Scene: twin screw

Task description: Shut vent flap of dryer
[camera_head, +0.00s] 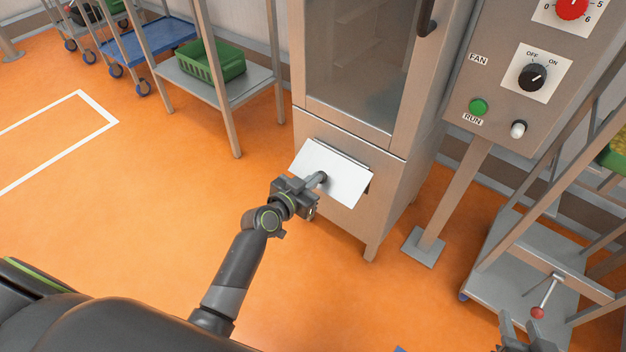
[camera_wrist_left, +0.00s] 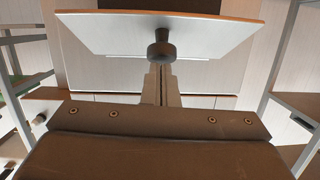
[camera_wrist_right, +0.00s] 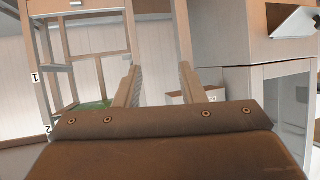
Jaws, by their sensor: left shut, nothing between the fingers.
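The vent flap (camera_head: 345,172) is a white plate low on the front of the dryer (camera_head: 380,160). It stands tilted out from the panel, with a dark gap along its upper right edge. A dark round knob (camera_wrist_left: 160,49) sits on the flap. My left gripper (camera_head: 315,182) is shut and empty, its fingertips close to the knob; I cannot tell if they touch. In the left wrist view the shut fingers (camera_wrist_left: 160,82) point at the flap just below the knob. My right gripper (camera_wrist_right: 159,80) is open and empty, far from the flap.
A control panel on a post (camera_head: 455,185) stands right of the dryer. A grey cart (camera_head: 500,265) is at the right, near a red-ball-tipped rod (camera_head: 538,312) by my right gripper. A shelf with a green basket (camera_head: 212,65) stands left. The floor in front is free.

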